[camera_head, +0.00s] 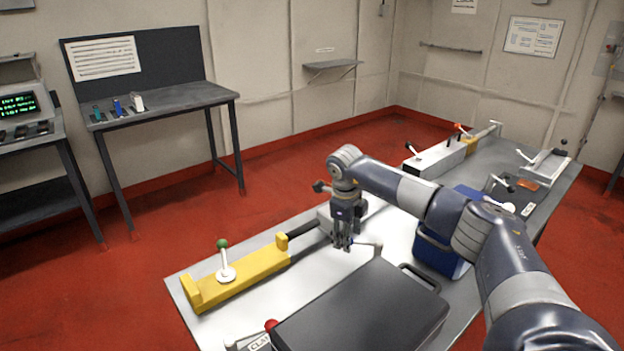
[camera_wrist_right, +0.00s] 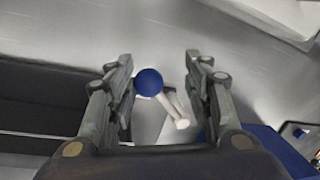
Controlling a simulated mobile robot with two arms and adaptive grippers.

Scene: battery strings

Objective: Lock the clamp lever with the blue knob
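The blue knob (camera_wrist_right: 149,82) shows in the right wrist view, on the end of a short white lever (camera_wrist_right: 172,105). It sits between the two fingers of my right gripper (camera_wrist_right: 158,68), nearer the left finger. The fingers are spread apart, and I cannot tell whether the left one touches the knob. In the head view my right gripper (camera_head: 342,243) points down over the table, beside the dark case. A pale lever (camera_head: 368,244) shows just right of its fingertips; the blue knob is hidden there. My left gripper is not in view.
A dark case (camera_head: 360,310) lies close in front of the gripper. A blue bin (camera_head: 436,254) stands to its right. A yellow fixture (camera_head: 240,279) with a green-knobbed lever (camera_head: 223,244) is at left. A red knob (camera_head: 271,325) is at the front edge. Other lever fixtures (camera_head: 437,158) stand behind.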

